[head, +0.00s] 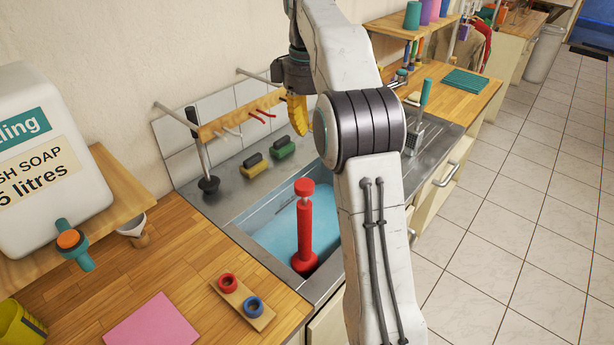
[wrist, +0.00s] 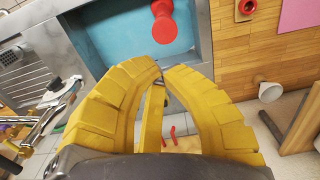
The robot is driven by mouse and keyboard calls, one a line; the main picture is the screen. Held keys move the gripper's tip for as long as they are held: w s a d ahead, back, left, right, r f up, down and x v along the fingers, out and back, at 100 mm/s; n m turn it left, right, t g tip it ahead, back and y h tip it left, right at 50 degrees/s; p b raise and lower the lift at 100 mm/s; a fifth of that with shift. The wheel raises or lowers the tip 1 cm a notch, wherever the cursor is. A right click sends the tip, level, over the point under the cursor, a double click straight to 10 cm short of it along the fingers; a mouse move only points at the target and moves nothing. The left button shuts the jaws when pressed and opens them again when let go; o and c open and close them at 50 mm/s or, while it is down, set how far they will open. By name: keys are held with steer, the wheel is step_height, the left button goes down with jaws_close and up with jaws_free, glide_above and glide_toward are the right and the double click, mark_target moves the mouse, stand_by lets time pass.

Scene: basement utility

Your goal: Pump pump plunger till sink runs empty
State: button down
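The red pump (head: 304,228) stands upright in the sink (head: 262,221), its round base towards the near right side of the basin. Its plunger knob (head: 304,187) sits just above the top of the barrel. Blue water (head: 278,238) shows around the pump; its depth is hard to tell. My gripper (head: 297,122) is above the back of the sink, behind and above the pump, touching nothing I can see. In the wrist view its yellow fingers (wrist: 162,71) curve in until their tips nearly meet, with nothing held. The red pump (wrist: 163,28) shows beyond the tips.
A soap canister (head: 45,160) stands left. A wooden holder with rings (head: 243,302) and a pink cloth (head: 150,322) lie on the front counter. Floor at right is clear.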

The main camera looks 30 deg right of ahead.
mark_target(307, 183)
step_height(307, 183, down, 14)
steer(key=b, duration=0.3)
stand_by(0.4)
stand_by(0.4)
step_height(307, 183, down, 4)
steer(key=b, duration=0.2)
steer(key=shift+f+b, duration=0.2)
steer(key=shift+b, duration=0.2)
steer(key=shift+r, duration=0.1)
steer(key=shift+r+p, duration=0.5)
steer(key=shift+p, duration=0.1)
step_height(307, 183, up, 11)
steer(key=p, duration=0.3)
steer(key=shift+r, duration=0.1)
steer(key=shift+r+p, duration=0.35)
steer(key=shift+r, duration=0.6)
